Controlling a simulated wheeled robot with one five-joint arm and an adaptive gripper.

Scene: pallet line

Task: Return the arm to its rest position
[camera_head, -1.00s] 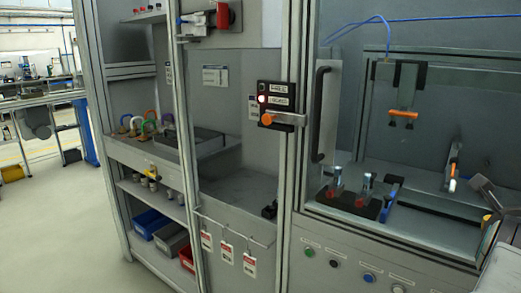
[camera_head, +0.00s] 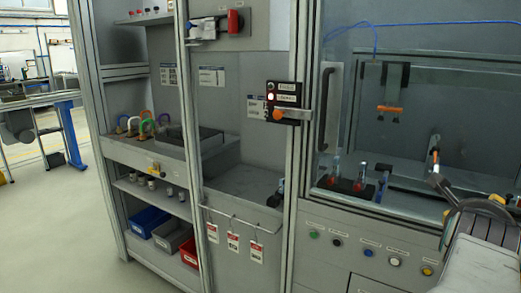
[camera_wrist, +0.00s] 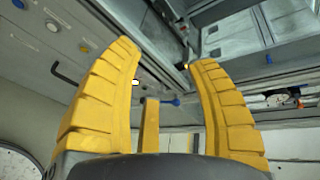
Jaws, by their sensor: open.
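My gripper (camera_wrist: 166,58) shows in the wrist view with two yellow ribbed fingers spread wide apart and nothing between them. The wrist view looks at the grey cabinet at a strong tilt, with panel buttons at upper left. In the head view part of my arm stands at the lower right, in front of the cabinet's button panel. The gripper's fingers cannot be made out clearly there.
The grey cabinet holds a door handle (camera_head: 327,107), a latch with an orange knob (camera_head: 279,115) and a button panel (camera_head: 367,252). Red tags (camera_head: 233,241) hang from a rail. Bins (camera_head: 172,237) sit on the lower left shelf. Open floor (camera_head: 60,235) lies at the left.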

